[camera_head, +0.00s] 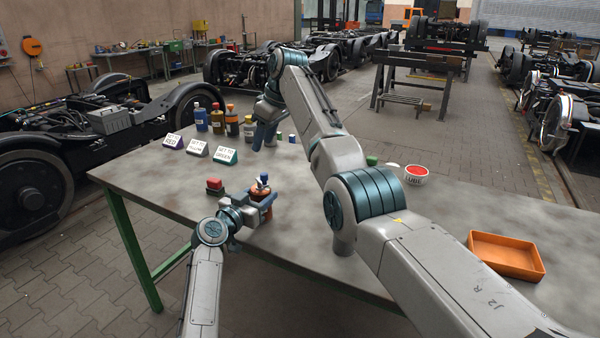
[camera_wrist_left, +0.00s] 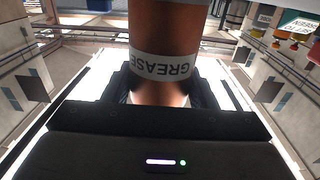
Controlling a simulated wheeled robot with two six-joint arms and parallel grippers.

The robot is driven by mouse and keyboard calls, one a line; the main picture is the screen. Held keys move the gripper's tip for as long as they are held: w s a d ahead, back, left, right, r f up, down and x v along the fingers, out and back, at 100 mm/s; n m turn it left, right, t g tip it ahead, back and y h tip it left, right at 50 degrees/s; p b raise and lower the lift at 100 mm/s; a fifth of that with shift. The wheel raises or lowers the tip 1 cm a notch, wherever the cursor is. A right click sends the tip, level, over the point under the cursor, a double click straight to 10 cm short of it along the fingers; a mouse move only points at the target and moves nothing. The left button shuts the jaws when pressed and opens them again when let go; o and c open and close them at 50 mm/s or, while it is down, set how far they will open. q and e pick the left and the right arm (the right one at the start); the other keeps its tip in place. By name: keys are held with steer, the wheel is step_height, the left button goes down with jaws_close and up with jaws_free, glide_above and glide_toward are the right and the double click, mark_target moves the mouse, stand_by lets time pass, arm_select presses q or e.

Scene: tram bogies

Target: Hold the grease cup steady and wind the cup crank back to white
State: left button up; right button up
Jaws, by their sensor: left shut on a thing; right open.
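The grease cup (camera_head: 259,190) stands near the table's front left, a copper-brown body with a dark and pale top piece (camera_head: 264,178). The crank and its colour marks are too small to make out there. My left gripper (camera_head: 264,201) is shut on the cup. In the left wrist view the brown cup (camera_wrist_left: 168,92) stands between the jaws (camera_wrist_left: 165,95), with an upside-down white GREASE band; its top is out of frame. My right gripper (camera_head: 266,140) is open and points down over the table behind the cup, near the bottles, apart from the cup.
Three signs (camera_head: 224,155) stand behind the cup, one reading green. Bottles (camera_head: 217,118) stand at the back edge. A red-topped tin (camera_head: 416,174) and an orange tray (camera_head: 507,255) are to the right. The table (camera_head: 310,240) front is clear.

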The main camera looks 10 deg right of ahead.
step_height(320, 180, down, 2)
steer(key=d+t+y, duration=0.2)
steer(key=m+t+y, duration=0.1)
steer(key=t+y, duration=0.3)
steer(key=y, duration=0.1)
glide_toward(267, 175)
steer(key=x, duration=1.1)
jaws_close()
steer(key=shift+w+d+n+g+y, duration=0.2)
steer(key=shift+n+g+y, duration=0.15)
steer(key=shift+n+g, duration=0.25)
steer(key=shift+w+d+n+g+y, duration=0.1)
steer(key=shift+d+n+g+y, duration=0.1)
steer(key=shift+n+g+y, duration=0.3)
steer(key=shift+d+n+g+y, duration=0.1)
steer(key=shift+n+g+y, duration=0.15)
steer(key=shift+n+g, duration=0.55)
